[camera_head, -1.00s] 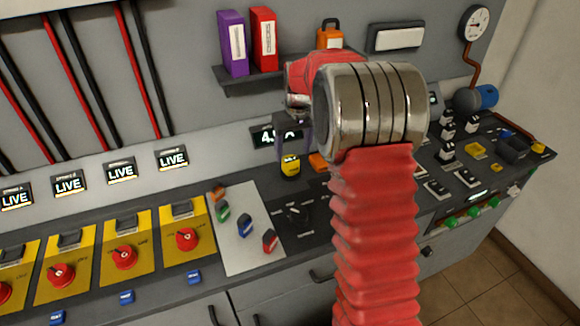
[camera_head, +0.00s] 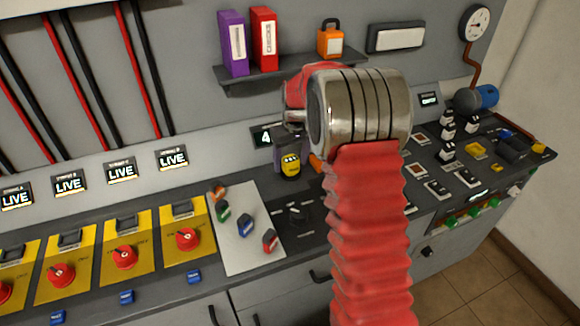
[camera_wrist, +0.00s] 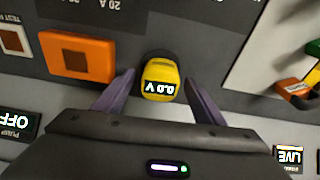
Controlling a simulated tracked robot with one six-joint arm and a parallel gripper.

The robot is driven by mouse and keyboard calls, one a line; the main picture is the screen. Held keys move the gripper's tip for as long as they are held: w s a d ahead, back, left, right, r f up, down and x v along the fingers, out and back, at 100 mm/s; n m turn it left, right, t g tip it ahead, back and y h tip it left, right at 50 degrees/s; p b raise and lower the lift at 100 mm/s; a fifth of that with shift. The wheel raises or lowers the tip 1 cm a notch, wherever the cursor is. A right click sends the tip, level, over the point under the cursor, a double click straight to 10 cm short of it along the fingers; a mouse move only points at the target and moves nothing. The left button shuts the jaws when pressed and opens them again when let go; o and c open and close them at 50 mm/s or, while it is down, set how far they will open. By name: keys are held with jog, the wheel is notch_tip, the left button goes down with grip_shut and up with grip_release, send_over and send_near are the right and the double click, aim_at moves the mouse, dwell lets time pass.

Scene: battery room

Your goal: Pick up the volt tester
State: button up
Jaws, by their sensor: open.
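The volt tester (camera_head: 290,164) is a small yellow and black device with a lit display, standing on the dark bench top in the head view. In the wrist view the volt tester (camera_wrist: 160,80) reads "0.0 V", upside down, and lies between and just past the tips of the two purple fingers. My gripper (camera_wrist: 160,90) is open, with one finger to each side of it and a gap on both sides. In the head view my gripper (camera_head: 289,153) is partly hidden by my wrist and reaches down around the tester.
An orange block (camera_wrist: 76,57) sits close beside the left finger in the wrist view. A pale panel (camera_head: 232,245) with small coloured clips lies left of the tester. A wall display (camera_head: 265,136) is just behind, and a shelf (camera_head: 290,75) with binders hangs above.

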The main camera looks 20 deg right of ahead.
jog(key=c, duration=1.3)
